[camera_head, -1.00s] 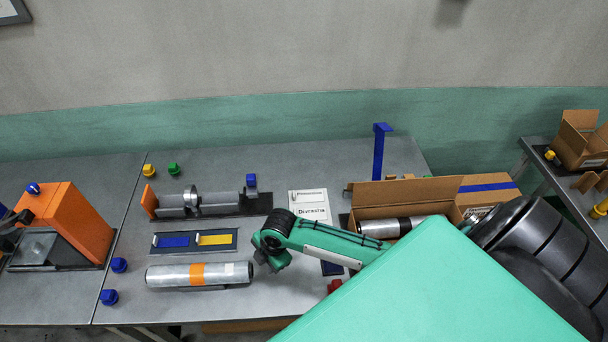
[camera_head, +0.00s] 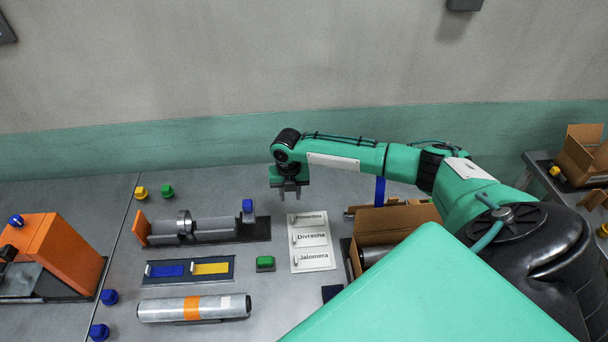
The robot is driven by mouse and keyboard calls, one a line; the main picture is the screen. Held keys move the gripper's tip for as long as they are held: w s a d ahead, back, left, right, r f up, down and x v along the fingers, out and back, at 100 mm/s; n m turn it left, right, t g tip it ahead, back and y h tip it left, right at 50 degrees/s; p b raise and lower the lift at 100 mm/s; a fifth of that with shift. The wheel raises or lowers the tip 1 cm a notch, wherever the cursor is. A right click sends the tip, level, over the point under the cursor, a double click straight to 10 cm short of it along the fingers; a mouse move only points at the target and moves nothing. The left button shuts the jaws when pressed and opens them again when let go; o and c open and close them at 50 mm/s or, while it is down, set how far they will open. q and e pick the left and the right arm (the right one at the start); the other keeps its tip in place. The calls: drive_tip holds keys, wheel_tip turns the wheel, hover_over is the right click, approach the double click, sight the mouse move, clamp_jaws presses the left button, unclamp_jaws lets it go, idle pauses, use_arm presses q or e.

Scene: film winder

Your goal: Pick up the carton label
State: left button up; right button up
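A white board (camera_head: 325,264) lies on the table in the middle, with printed label strips on it. Its top strip (camera_head: 312,218) is too small to read; the lower two read "Divresha" (camera_head: 312,236) and "Jalomera" (camera_head: 314,256). Small light tabs stand at the left of the strips. I cannot tell which strip is the carton label. My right gripper (camera_head: 290,194) points down just beyond the board's top left corner. Its fingers are apart with nothing visible between them. My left gripper is out of view.
An open carton (camera_head: 400,222) stands right of the board, partly hidden by my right arm. A green button (camera_head: 265,263), a tray with blue and yellow strips (camera_head: 187,270), a silver roll (camera_head: 165,310) and a winder (camera_head: 215,228) lie left. Blue knobs stand further left.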

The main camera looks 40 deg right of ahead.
drive_tip(key=b, duration=0.5)
hover_over(293, 217)
drive_tip(key=f, duration=0.6)
drive_tip(key=shift+a+f, duration=0.1)
drive_tip(key=shift+a, duration=0.2)
drive_tip(key=shift+f+b, duration=0.35)
drive_tip(key=shift+f, duration=0.35)
drive_tip(key=f+b, duration=0.4)
drive_tip(key=shift+d+f+b, duration=0.2)
drive_tip(key=shift+f+b, duration=0.15)
drive_tip(key=shift+f, duration=0.05)
clamp_jaws()
